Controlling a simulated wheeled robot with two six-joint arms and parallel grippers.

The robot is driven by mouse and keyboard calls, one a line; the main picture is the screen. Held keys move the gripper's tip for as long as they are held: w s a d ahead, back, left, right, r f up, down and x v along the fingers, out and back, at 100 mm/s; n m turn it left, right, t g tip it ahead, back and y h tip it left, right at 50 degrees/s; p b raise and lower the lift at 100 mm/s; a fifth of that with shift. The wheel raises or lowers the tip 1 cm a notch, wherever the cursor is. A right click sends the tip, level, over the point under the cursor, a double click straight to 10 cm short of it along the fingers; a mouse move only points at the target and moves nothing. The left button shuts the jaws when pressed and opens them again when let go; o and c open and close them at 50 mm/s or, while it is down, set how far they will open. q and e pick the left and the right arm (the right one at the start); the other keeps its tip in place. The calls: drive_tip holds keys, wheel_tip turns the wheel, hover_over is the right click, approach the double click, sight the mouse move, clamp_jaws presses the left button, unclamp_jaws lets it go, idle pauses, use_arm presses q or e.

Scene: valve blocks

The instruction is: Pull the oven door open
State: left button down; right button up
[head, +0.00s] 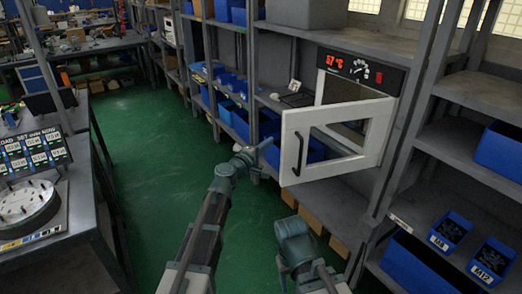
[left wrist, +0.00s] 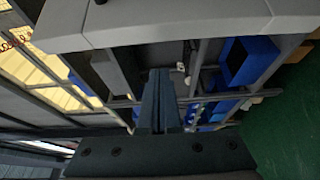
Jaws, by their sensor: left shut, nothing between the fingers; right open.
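The oven (head: 324,88) sits on a shelf, with a black control panel (head: 362,70) showing red digits. Its white-framed door (head: 335,112) stands partly open, swung out from the right side, and part of the opening shows behind it. A dark vertical handle (head: 299,152) is near the door's free left edge. My left gripper (head: 266,144) is shut and empty, just left of that edge in the picture. In the left wrist view its fingers (left wrist: 160,102) are together below a pale panel (left wrist: 190,24), apparently the door. My right gripper (head: 293,232) is lower, below the door; its fingers are hard to make out.
Grey shelving with blue bins (head: 502,148) stands to the right and behind the door. Small boxes (head: 312,218) lie on the low shelf. A workbench (head: 75,215) with a round dial plate (head: 25,202) is at left. The green floor (head: 135,150) between is clear.

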use_arm(q)
drive_tip(key=shift+s+d, duration=0.35)
drive_tip(key=shift+d, duration=0.4)
drive_tip(key=shift+s+d, duration=0.3)
drive_tip(key=shift+d, duration=0.45)
